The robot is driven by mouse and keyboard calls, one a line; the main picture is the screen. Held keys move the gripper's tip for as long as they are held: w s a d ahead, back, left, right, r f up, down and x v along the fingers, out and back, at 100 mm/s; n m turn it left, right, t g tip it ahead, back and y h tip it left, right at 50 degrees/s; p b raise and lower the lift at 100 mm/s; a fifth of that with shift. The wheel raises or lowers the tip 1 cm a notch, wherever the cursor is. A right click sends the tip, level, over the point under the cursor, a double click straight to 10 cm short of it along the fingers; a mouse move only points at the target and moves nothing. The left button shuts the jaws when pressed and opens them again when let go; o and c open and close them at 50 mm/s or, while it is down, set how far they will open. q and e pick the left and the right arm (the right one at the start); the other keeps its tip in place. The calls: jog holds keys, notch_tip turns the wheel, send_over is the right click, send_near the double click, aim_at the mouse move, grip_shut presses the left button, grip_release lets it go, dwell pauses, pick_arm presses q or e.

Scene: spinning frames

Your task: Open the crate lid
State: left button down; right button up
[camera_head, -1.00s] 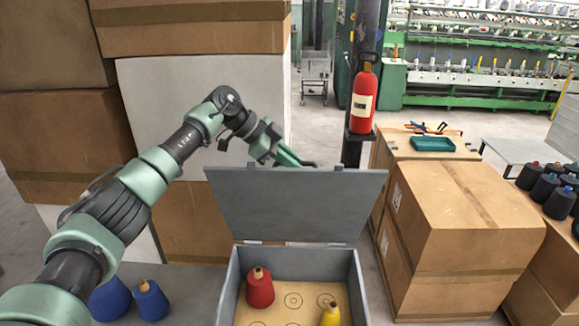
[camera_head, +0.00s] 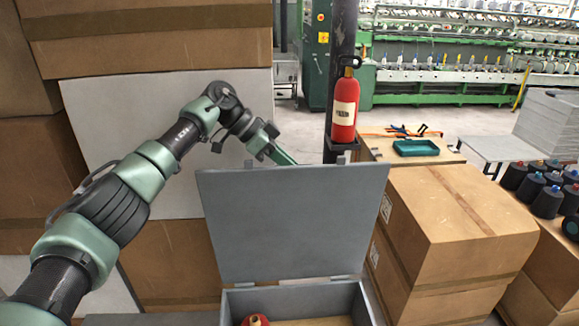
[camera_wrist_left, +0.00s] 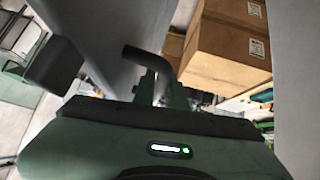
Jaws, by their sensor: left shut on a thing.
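The crate (camera_head: 236,301) is grey and stands at the bottom centre of the head view, partly cut off. Its flat grey lid (camera_head: 290,222) stands raised at the rear hinges, with its inner face toward me. My left arm reaches behind the lid, so its fingertips are hidden there. In the left wrist view my left gripper (camera_wrist_left: 160,82) is shut at a dark bent handle (camera_wrist_left: 143,60) beside a grey panel (camera_wrist_left: 112,35), which appears to be the lid. A red yarn cone (camera_head: 256,320) shows inside the crate. My right gripper is not in view.
A red fire extinguisher (camera_head: 345,105) hangs on a dark post behind the lid. Cardboard boxes (camera_head: 455,225) stand close to the crate's right. A large pale box (camera_head: 160,135) and brown boxes are behind my left arm. Dark yarn cones (camera_head: 548,200) stand far right.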

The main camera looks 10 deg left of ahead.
pick_arm(q)
jog(key=shift+f, duration=0.15)
jog(key=c, duration=1.7)
grip_release()
jog(key=shift+c, duration=0.2)
jog(key=shift+d, duration=0.1)
jog(key=b+v, duration=0.3)
jog(key=v, duration=0.4)
jog(key=shift+a+r, duration=0.3)
